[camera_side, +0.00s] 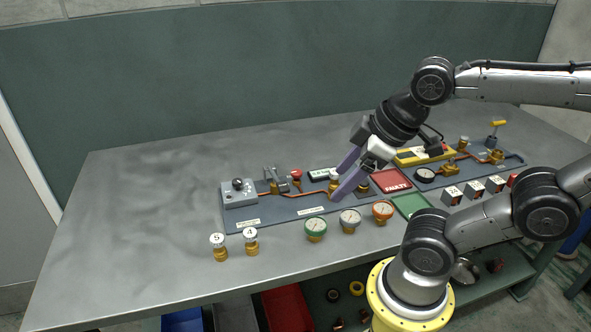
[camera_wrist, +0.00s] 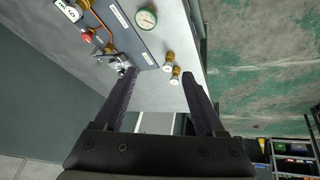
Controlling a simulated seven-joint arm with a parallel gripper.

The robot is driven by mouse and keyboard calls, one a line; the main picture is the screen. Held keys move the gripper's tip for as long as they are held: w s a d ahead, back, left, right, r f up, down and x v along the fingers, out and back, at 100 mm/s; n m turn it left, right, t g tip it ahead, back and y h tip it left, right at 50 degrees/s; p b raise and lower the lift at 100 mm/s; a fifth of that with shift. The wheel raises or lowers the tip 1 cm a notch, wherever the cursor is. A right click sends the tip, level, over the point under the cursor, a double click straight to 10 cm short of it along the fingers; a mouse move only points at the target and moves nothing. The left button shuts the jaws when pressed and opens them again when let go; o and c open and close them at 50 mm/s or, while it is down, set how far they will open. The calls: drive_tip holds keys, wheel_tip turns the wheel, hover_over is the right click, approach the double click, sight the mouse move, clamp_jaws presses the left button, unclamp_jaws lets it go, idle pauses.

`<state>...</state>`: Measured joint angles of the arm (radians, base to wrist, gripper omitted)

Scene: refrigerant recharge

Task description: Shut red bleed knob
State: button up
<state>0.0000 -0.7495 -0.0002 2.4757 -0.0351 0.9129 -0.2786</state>
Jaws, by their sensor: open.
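The red bleed knob (camera_side: 296,174) sits on a brass fitting on the copper line of the dark panel (camera_side: 290,213), left of my gripper in the side view. What looks like the same red knob shows at the upper left of the wrist view (camera_wrist: 86,37), outside the space between my fingers. Whether it is turned open or shut I cannot tell. In the wrist view the fingers (camera_wrist: 160,76) are spread apart. A white-capped fitting (camera_side: 333,176) is partly hidden behind them.
Two white-capped brass pieces (camera_side: 219,247) stand at the front left. A red tray (camera_side: 390,181) and a green tray (camera_side: 411,204) lie to the right. The left table is clear.

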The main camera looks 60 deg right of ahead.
drive_tip(key=w+d+r+n+h, duration=0.1)
drive_tip(key=w+d+r+n, duration=0.15)
drive_tip(key=w+n, duration=0.2)
drive_tip(key=n+g+h, duration=0.3)
drive_tip(key=n+g, duration=0.3)
drive_tip(key=n, duration=0.4)
hover_over(296, 172)
drive_tip(key=a, duration=0.6)
wheel_tip(296, 172, down, 9)
drive_tip(key=x, duration=1.3)
drive_tip(key=shift+w+d+r, duration=0.1)
drive_tip(key=shift+d+r, duration=0.05)
drive_tip(key=shift+d, duration=0.1)
clamp_jaws()
